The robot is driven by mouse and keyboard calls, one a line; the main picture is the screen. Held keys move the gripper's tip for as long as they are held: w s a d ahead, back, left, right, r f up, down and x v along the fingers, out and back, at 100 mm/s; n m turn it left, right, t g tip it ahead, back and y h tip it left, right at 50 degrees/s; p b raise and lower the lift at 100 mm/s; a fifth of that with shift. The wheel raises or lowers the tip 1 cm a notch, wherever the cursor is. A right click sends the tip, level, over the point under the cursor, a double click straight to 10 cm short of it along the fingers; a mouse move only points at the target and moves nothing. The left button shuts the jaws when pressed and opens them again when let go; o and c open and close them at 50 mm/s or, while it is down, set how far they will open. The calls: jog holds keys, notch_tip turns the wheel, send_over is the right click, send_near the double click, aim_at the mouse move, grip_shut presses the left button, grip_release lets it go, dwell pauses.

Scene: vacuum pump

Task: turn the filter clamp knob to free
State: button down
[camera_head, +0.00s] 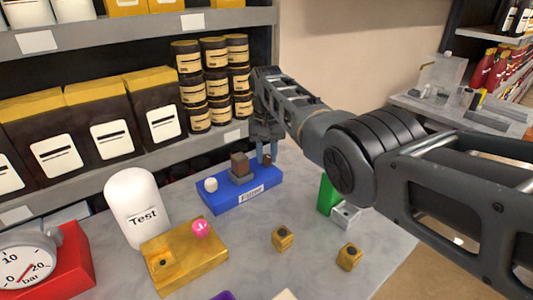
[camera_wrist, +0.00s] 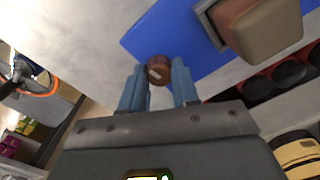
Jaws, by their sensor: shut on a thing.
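The blue filter base (camera_head: 222,200) lies on the grey table and carries a label reading "Filter". A brown block (camera_head: 240,163) in a grey holder stands at its middle, and a white knob (camera_head: 211,184) sits at its left end. The small brown clamp knob (camera_head: 266,160) is at its right end, partly hidden by my fingers. The base also shows in the wrist view (camera_wrist: 165,32).
A white "Test" bottle (camera_head: 134,205), a yellow block with a pink ball (camera_head: 184,262) and a red gauge (camera_head: 28,265) stand left. Two small yellow cubes (camera_head: 282,238) lie in front. A green piece (camera_head: 327,195) is at right. Stocked shelves (camera_head: 130,80) rise behind.

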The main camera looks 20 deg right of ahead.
aim_at(267, 156)
jog(key=shift+m, duration=0.8)
jog(key=c, duration=0.8)
grip_release()
jog(key=shift+r, duration=0.1)
jog(key=shift+r, duration=3.85)
